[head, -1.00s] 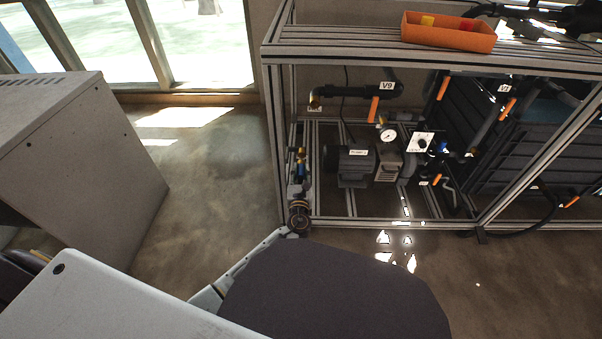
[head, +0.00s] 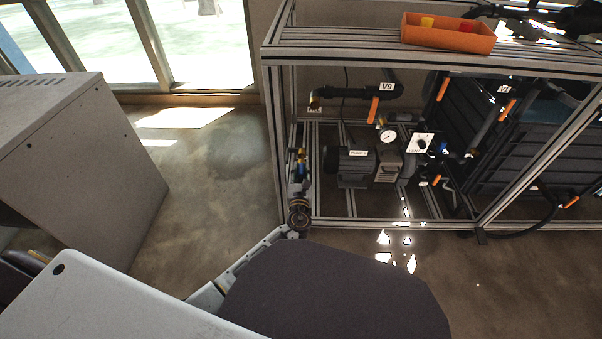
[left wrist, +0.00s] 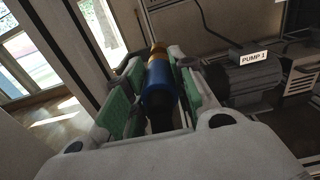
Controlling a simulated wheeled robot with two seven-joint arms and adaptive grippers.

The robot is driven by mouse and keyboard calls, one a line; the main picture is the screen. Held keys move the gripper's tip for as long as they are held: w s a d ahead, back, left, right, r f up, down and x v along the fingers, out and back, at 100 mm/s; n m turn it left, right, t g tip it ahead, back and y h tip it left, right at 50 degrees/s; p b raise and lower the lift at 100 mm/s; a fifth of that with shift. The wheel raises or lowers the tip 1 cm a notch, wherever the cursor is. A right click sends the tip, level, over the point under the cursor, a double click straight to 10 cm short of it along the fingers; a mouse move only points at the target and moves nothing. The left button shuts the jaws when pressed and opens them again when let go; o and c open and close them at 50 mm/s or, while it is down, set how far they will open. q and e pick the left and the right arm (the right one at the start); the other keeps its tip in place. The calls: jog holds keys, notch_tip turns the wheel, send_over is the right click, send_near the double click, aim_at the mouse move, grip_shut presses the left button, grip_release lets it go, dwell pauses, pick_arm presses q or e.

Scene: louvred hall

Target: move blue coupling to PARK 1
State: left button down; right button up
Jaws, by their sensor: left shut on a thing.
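The blue coupling (head: 302,168) has a blue body with a brass end, which points up and away from me. It is small in the head view at the left front post of the frame. In the left wrist view the coupling (left wrist: 159,88) lies between the green finger pads, its brass end beyond the fingertips. My left gripper (left wrist: 155,92) is shut on it; the gripper (head: 301,172) also shows small in the head view. A small label (head: 314,109) sits below a brass pipe end; its text is too small to read, and I cannot identify PARK 1. My right gripper is not in view.
The metal frame (head: 420,224) encloses a pump (head: 350,163), a gauge (head: 388,136) and pipes with orange handles. Its post (head: 275,150) is close beside my left gripper. An orange bin (head: 448,36) sits on top. Open floor (head: 215,170) lies left, before a grey cabinet (head: 85,150).

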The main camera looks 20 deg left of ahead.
pick_arm(q)
jog(key=shift+w+a, duration=0.15)
jog(key=shift+w, duration=0.35)
jog(key=shift+w+a, duration=0.2)
jog(key=shift+w, duration=0.5)
jog(key=c, duration=1.1)
grip_release()
jog(key=shift+s, duration=0.1)
